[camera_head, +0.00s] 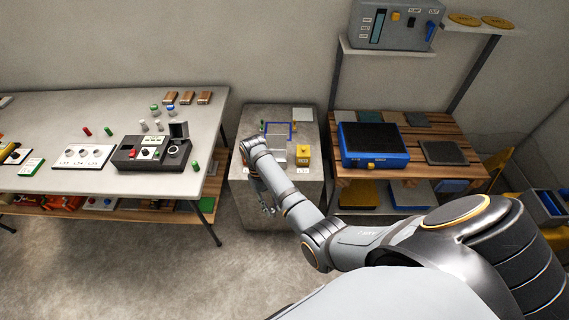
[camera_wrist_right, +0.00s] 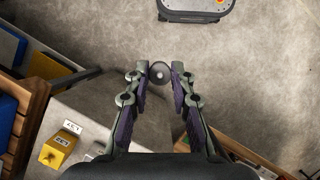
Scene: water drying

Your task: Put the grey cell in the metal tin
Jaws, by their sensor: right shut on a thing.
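My right gripper (camera_head: 268,207) is in front of the grey block stand, low at its left front side. In the right wrist view its fingers (camera_wrist_right: 159,82) are closed around a round grey cell (camera_wrist_right: 159,72), seen end-on at the fingertips. The held cell is too small to make out in the head view. More grey cells (camera_head: 143,125) stand on the white table at the left. I cannot pick out the metal tin with certainty in either view. My left gripper is not in view.
The grey block stand (camera_head: 247,199) carries a blue frame (camera_head: 291,129), a yellow labelled block (camera_head: 303,152) and a pale plate (camera_head: 303,115). The white table (camera_head: 60,115) is left, with a black device (camera_head: 126,153). A wooden bench (camera_head: 370,172) with a blue device (camera_head: 347,150) is right.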

